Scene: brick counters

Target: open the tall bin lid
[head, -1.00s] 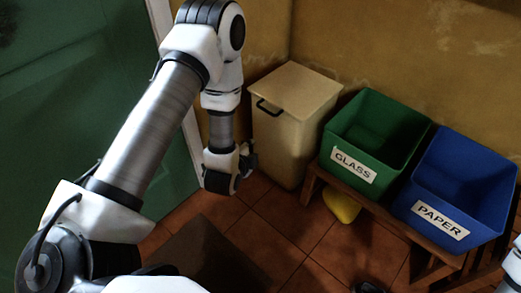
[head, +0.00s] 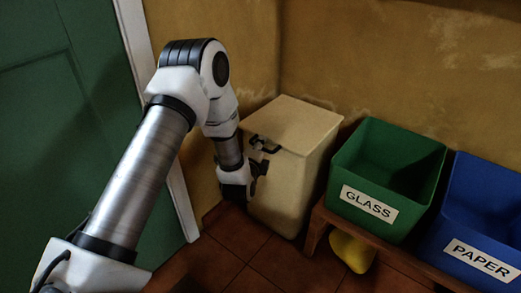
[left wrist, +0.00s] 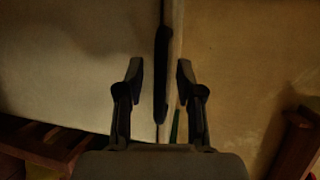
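The tall bin (head: 285,190) is cream and stands in the corner against the ochre wall. Its flat lid (head: 296,122) is down. A black bar handle (head: 264,144) sits at the lid's front edge. My left gripper (head: 260,172) is close to the bin's front, just below the handle. In the left wrist view, its two fingers (left wrist: 159,72) are apart, and the dark handle (left wrist: 161,90) shows between them with a gap on each side. Contact is not visible. My right gripper is not in view.
A green GLASS bin (head: 385,180) and a blue PAPER bin (head: 480,220) stand on a low wooden bench (head: 322,215) to the right. A yellow object (head: 352,250) lies under the bench. A green door (head: 60,120) is at the left.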

